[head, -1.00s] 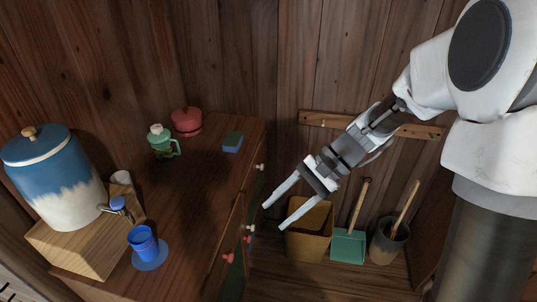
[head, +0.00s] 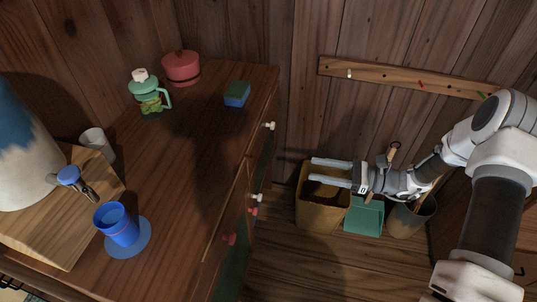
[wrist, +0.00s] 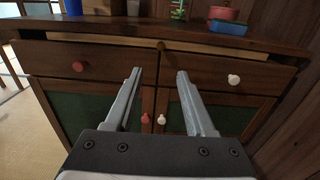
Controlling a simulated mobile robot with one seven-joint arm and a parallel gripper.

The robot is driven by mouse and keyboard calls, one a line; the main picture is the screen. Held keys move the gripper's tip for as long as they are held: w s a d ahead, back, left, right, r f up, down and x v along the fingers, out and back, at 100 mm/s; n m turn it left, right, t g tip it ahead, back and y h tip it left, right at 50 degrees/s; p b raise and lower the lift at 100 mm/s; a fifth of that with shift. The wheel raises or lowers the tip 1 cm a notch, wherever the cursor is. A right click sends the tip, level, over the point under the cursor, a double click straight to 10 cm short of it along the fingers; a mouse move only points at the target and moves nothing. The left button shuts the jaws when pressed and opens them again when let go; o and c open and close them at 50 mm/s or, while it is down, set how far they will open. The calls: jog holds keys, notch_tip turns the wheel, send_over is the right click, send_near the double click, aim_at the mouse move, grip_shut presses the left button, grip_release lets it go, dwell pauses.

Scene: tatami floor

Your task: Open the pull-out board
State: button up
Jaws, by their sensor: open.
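The pull-out board (wrist: 215,46) shows in the wrist view as a pale wooden strip under the cabinet's top, above the drawers. A small brown knob (wrist: 160,46) is at its middle. In the head view the board's pale edge (head: 226,206) runs along the cabinet front, seemingly close to flush. My gripper (head: 311,170) is open and empty, right of the cabinet front and pointing at it. In the wrist view its fingertips (wrist: 160,72) lie either side of the middle, just below the knob in the picture, apart from the cabinet.
Drawers have a red knob (wrist: 78,66) and a white knob (wrist: 233,80); green-panelled doors are below. On top are a blue cup (head: 118,225), green jug (head: 150,95), red pot (head: 181,68) and sponge (head: 237,94). A bin (head: 322,214), dustpan (head: 364,214) and bucket (head: 412,217) stand by the wall.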

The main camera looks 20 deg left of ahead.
aim_at(254, 157)
jog(key=a+b, duration=0.1)
jog(key=a, duration=0.4)
jog(key=s+a+b, duration=0.1)
jog(key=a, duration=0.5)
jog(key=a+b, duration=0.1)
jog(key=a, duration=0.5)
jog(key=shift+s+a, duration=0.15)
jog(key=shift+s, duration=0.2)
jog(key=shift+f, duration=0.1)
grip_shut()
dwell(0.5)
